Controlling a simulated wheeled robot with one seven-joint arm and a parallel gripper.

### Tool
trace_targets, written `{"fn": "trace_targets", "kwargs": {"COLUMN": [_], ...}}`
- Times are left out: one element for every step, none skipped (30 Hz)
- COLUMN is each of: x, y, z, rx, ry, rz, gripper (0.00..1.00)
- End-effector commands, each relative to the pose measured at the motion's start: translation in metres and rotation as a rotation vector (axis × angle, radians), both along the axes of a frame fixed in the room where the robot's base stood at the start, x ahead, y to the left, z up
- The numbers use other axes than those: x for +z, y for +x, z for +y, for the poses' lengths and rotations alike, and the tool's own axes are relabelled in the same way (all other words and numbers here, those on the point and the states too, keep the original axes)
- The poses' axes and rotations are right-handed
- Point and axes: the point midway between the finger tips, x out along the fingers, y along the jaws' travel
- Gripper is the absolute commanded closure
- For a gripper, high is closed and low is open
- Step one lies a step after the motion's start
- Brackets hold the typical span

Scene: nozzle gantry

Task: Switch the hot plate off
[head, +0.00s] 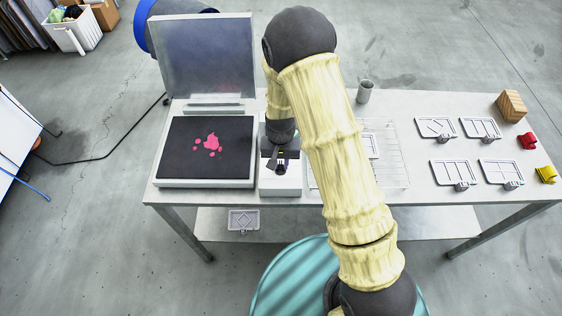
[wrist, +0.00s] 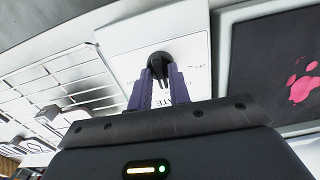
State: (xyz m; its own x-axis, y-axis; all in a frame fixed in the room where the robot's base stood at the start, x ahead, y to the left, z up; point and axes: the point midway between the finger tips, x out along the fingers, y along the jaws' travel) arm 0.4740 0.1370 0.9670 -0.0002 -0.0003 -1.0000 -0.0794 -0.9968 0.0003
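A white control box (head: 280,186) stands on the bench, with a round black knob (wrist: 159,60) on its top face. Beside the knob, part of a printed label ending in "ATE" shows in the wrist view, with small marks to its right. My gripper (head: 281,165) points down over this box. In the wrist view its two purple fingers (wrist: 160,78) stand close together, with their tips at the knob, one on each side. Whether they press on it is unclear. The fingers hide part of the label, and the knob's setting is not readable.
Left of the box is a black plate (head: 178,168) with a pink splash and a raised lid (head: 205,58). To the right are a wire rack (head: 394,160), a grey cup (head: 365,91), several framed plates (head: 438,128), a wooden block (head: 511,106), and red (head: 526,141) and yellow (head: 546,174) pieces.

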Motion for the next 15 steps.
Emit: {"fn": "trace_targets", "kwargs": {"x": [0.0001,0.0002,0.0002,0.0002,0.0002,0.0002,0.0002,0.0002,0.0002,0.0003,0.0003,0.0003,0.0003,0.0003,0.0003], "y": [-0.0001,-0.0001,-0.0002,-0.0003,-0.0002,-0.0003,-0.0003,-0.0004,-0.0004,-0.0005,-0.0005,-0.0005,-0.0005,-0.0006,-0.0006], "z": [0.0004,0.0005,0.0006,0.0006,0.0007,0.0008,0.0008,0.0008,0.0009,0.0009,0.0009,0.0009,0.0009,0.001,0.001], "rx": [0.001,0.001,0.001,0.002,0.002,0.002,0.002,0.002,0.003,0.003,0.003,0.004,0.004,0.004,0.005], "ry": [0.0,0.0,0.0,0.0,0.0,0.0,0.0,0.0,0.0,0.0,0.0,0.0,0.0,0.0,0.0], "rz": [0.0,0.0,0.0,0.0,0.0,0.0,0.0,0.0,0.001,0.001,0.001,0.001,0.001,0.001,0.001], "gripper": [0.91,0.97,1.0,1.0,1.0,1.0,1.0,1.0,1.0,1.0,1.0,1.0,1.0,1.0,1.0]}}
